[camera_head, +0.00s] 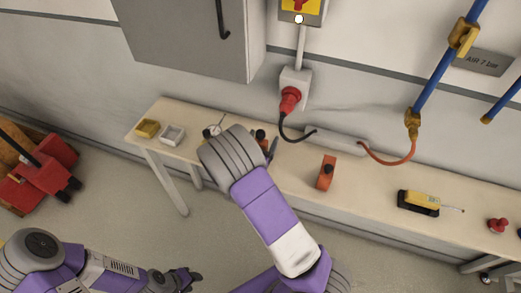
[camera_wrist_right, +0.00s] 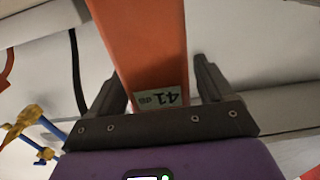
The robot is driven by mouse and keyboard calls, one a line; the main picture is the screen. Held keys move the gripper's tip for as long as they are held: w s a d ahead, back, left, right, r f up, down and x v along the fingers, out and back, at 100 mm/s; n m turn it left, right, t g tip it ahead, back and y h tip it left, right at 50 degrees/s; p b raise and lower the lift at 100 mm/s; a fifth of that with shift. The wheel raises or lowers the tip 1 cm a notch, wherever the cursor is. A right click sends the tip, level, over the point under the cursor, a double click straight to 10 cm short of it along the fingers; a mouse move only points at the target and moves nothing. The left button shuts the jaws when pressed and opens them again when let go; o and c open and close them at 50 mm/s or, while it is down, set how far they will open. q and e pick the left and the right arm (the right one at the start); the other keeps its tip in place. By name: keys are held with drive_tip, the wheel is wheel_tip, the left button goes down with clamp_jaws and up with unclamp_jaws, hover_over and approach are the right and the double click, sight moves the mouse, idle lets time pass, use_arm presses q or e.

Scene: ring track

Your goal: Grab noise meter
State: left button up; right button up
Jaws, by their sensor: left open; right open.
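The noise meter (camera_wrist_right: 150,45) is an orange upright body with a small pale display reading "41 dB", upside down in the right wrist view. My right gripper (camera_wrist_right: 160,78) is open with one dark finger on each side of it; I cannot tell whether they touch it. In the head view my right arm reaches over the bench, and its wrist hides most of that gripper and what is before it. My left gripper (camera_head: 187,279) is open and empty, low over the floor, away from the bench.
The bench (camera_head: 290,184) holds a yellow box (camera_head: 147,128), a white tray (camera_head: 172,135), an orange device (camera_head: 327,172), a yellow-black tool (camera_head: 419,202) and a red knob (camera_head: 498,225). A black cable and an orange hose (camera_head: 390,161) run along its back. Red equipment (camera_head: 45,172) stands left.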

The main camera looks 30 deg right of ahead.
drive_tip(key=c, duration=1.1)
drive_tip(key=shift+c, duration=0.2)
drive_tip(key=shift+r, duration=0.15)
